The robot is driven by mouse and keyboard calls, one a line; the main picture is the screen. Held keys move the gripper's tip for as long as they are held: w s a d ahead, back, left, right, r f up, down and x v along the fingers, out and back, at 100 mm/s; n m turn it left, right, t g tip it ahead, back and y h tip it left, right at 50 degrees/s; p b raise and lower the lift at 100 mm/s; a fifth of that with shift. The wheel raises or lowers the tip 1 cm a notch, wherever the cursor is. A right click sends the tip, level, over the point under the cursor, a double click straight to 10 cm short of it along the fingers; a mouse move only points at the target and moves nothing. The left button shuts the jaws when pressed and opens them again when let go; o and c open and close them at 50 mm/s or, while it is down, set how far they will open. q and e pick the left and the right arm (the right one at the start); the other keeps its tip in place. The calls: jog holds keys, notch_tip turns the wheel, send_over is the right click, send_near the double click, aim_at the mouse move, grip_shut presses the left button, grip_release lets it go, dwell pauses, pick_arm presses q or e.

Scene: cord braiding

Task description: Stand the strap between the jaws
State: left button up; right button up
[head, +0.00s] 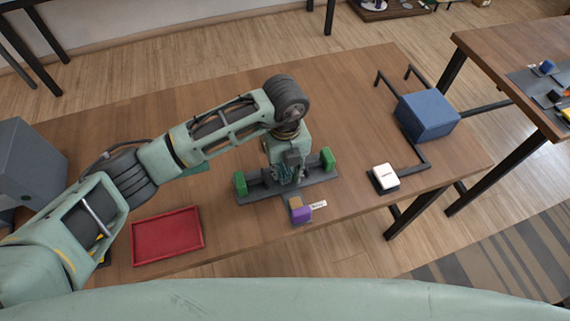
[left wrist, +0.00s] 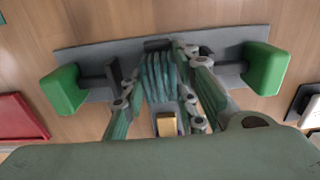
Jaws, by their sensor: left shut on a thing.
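The strap is a bundle of teal cords (left wrist: 158,78), upright between my gripper's fingers in the left wrist view. My left gripper (left wrist: 163,62) is shut on it. In the head view the left gripper (head: 287,178) points down over the middle of a grey clamp (head: 246,198) with a green block at each end. The clamp also shows in the left wrist view (left wrist: 75,56), with a dark jaw (left wrist: 114,72) left of the strap. The strap is at the gap between the jaws, but its lower end is hidden, so I cannot tell whether it is seated. My right gripper is not in view.
A purple and gold block (head: 301,211) with a label stands just in front of the clamp. A red tray (head: 167,236) lies at the left. A white block (head: 384,176) on a black base and a blue box (head: 427,114) are at the right.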

aim_at(285, 168)
pick_arm(q)
jog(key=shift+f, duration=0.1)
jog(key=shift+f, duration=0.15)
jog(key=o, duration=1.2)
jog(key=shift+c, duration=0.2)
jog(key=shift+r, duration=0.3)
jog(key=shift+w+r, duration=0.1)
jog(key=shift+r, duration=0.25)
notch_tip(285, 168, up, 11)
jog(key=b, duration=0.2)
jog(key=shift+r+b, duration=0.15)
jog(key=shift+b, duration=0.15)
